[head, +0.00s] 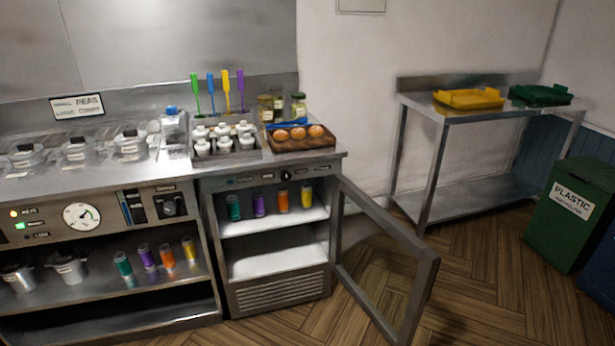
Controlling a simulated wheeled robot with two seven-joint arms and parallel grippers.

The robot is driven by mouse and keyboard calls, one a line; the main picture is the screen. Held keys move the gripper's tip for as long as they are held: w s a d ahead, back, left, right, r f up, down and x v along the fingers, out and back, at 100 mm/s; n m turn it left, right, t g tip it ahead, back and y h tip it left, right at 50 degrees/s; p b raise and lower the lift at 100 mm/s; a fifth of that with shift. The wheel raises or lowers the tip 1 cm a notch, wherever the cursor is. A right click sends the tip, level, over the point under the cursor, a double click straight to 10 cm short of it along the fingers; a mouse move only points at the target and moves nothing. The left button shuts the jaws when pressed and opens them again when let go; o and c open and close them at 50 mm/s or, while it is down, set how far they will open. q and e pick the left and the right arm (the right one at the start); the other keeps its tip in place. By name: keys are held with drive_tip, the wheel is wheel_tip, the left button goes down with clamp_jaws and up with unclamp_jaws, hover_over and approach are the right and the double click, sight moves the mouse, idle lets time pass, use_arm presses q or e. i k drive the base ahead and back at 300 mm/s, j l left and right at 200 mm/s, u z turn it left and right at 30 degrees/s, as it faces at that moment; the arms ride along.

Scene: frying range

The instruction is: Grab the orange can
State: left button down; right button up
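One orange can (283,202) stands upright on the upper shelf of the small open cabinet, between a purple can (258,205) and a yellow can (307,194). A teal can (234,207) stands at the left of that row. A second orange can (166,257) stands on the open shelf under the left counter, between another purple can (147,256) and another yellow can (189,250). A teal can (123,265) is at the left of that row too. Neither of my grippers shows in the head view.
The cabinet's glass door (424,285) stands wide open to the right, over the floor. Metal cups (68,267) share the left shelf. A steel table (450,115) holds yellow and green trays. A green plastic-waste bin (567,215) stands at right. The wooden floor between is clear.

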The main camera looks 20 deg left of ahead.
sight(168, 259)
drive_tip(key=u, duration=1.5)
drive_tip(key=i+z, duration=0.1)
drive_tip(key=i, duration=0.3)
drive_tip(key=i+j+z, duration=0.1)
drive_tip(key=i, duration=0.35)
drive_tip(key=i+j+z, duration=0.1)
drive_tip(key=i, duration=0.3)
drive_tip(key=j, duration=0.1)
